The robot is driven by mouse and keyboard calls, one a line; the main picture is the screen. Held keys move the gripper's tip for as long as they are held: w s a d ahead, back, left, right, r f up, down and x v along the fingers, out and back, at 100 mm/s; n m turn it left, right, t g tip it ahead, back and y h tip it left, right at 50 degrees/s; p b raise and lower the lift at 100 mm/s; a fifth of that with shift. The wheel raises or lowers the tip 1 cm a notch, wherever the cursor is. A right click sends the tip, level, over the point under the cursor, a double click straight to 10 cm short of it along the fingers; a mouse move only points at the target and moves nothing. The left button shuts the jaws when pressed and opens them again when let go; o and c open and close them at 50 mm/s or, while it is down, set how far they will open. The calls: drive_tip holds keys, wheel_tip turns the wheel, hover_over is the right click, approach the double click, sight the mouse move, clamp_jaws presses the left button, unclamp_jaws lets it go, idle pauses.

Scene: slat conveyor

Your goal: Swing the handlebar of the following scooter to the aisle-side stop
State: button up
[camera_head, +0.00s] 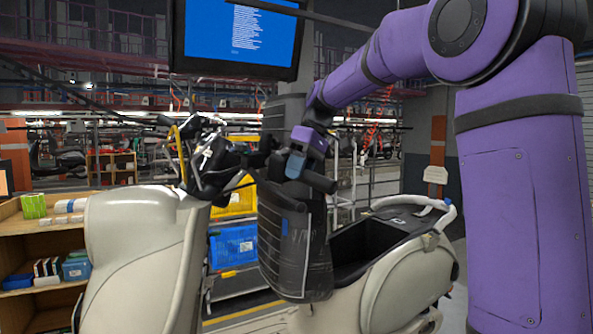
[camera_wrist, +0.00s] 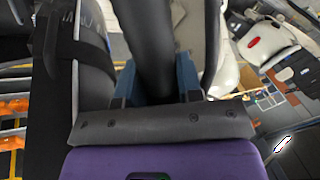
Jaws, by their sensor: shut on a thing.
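The cream scooter fills the lower middle of the head view, with its front shield (camera_head: 140,240) at left and rear body (camera_head: 405,285) at right. Its handlebar (camera_head: 212,165), with dark levers and cables, stands above the shield. My gripper (camera_head: 296,166) is at the right end of the handlebar, blue fingers pointing down. In the wrist view, a thick black handlebar grip (camera_wrist: 150,45) runs between my two blue fingers (camera_wrist: 158,85), which are closed against its sides. The grip's end (camera_head: 320,182) sticks out past the fingers. The far handlebar end is hard to make out.
A dark, strapped, padded upright (camera_head: 292,240) stands close below and behind my gripper. A screen (camera_head: 240,40) hangs above. Shelves (camera_head: 40,240) stand at left, blue (camera_head: 233,246) and yellow crates behind. Another scooter (camera_wrist: 265,42) shows at right in the wrist view.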

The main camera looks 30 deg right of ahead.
drive_tip(key=shift+d, duration=0.1)
drive_tip(key=shift+w+d+f+n, duration=0.4)
drive_tip(key=shift+w+d+n, duration=0.1)
drive_tip(key=shift+d, duration=0.15)
drive_tip(key=o, duration=1)
drive_tip(key=v, duration=1)
drive_tip(key=shift+d+r, duration=0.2)
drive_tip(key=shift+r, duration=0.15)
drive_tip(key=s+a+f+m+t+h, duration=0.1)
drive_tip(key=s+a+f+m, duration=0.1)
drive_tip(key=s+f, duration=0.5)
drive_tip(key=s+a+f+m+t+h, duration=0.2)
drive_tip(key=s+a+f, duration=0.2)
drive_tip(key=s, duration=0.8)
drive_tip(key=s+a+f+m+t+h, duration=0.1)
drive_tip(key=s+a+f+m+t, duration=0.1)
drive_tip(key=s+f, duration=0.7)
drive_tip(key=shift+s+a+f+m, duration=0.3)
drive_tip(key=shift+s+a+m, duration=0.3)
drive_tip(key=shift+s, duration=0.25)
